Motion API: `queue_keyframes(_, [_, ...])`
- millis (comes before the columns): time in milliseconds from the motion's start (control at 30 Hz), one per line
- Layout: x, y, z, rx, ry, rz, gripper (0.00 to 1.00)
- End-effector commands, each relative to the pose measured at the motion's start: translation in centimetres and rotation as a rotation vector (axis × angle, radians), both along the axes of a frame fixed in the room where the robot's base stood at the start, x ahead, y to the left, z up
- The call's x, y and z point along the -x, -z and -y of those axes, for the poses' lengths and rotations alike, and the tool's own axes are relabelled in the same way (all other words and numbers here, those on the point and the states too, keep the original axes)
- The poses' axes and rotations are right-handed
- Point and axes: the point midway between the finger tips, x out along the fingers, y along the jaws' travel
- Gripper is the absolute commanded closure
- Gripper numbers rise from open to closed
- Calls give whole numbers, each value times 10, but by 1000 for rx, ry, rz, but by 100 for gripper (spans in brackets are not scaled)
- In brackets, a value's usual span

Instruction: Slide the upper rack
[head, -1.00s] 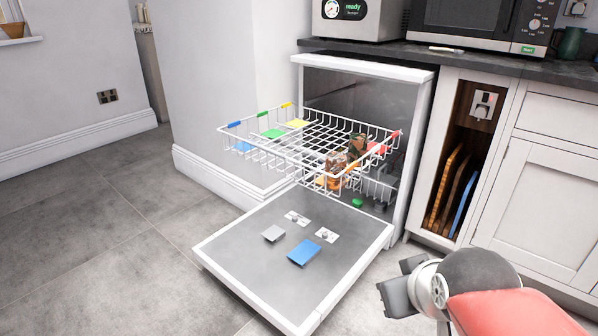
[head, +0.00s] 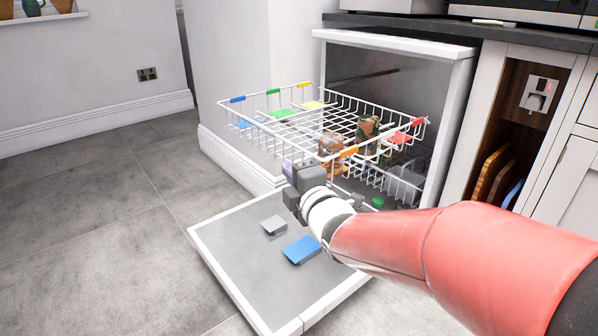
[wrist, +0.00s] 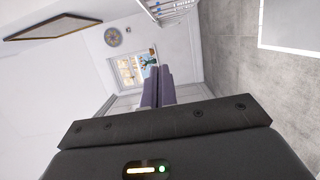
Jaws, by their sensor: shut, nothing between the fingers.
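The upper rack (head: 300,128) is a white wire basket pulled out of the dishwasher (head: 395,100), above its lowered door. Coloured clips sit along its rim, and two patterned brown cups (head: 368,128) stand at its right side. My gripper (head: 290,172) is shut and empty. In the head view it appears at the rack's front edge, below the orange clip; I cannot tell whether it touches the rack.
The open dishwasher door (head: 235,262) holds a blue block (head: 301,249) and a grey block (head: 273,225). A green piece (head: 377,202) lies near the hinge. A wall stands left of the dishwasher and a cabinet right. The floor (head: 110,220) at left is clear.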

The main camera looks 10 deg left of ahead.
Motion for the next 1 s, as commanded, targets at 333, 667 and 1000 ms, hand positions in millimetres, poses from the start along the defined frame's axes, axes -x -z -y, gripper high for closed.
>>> queue_keyframes(333, [-62, 1, -43, 1, 2, -3, 100])
queue_keyframes(667, [-90, 0, -17, -2, 5, -3, 100])
queue_keyframes(1000, [-92, 0, -16, -1, 3, -3, 100])
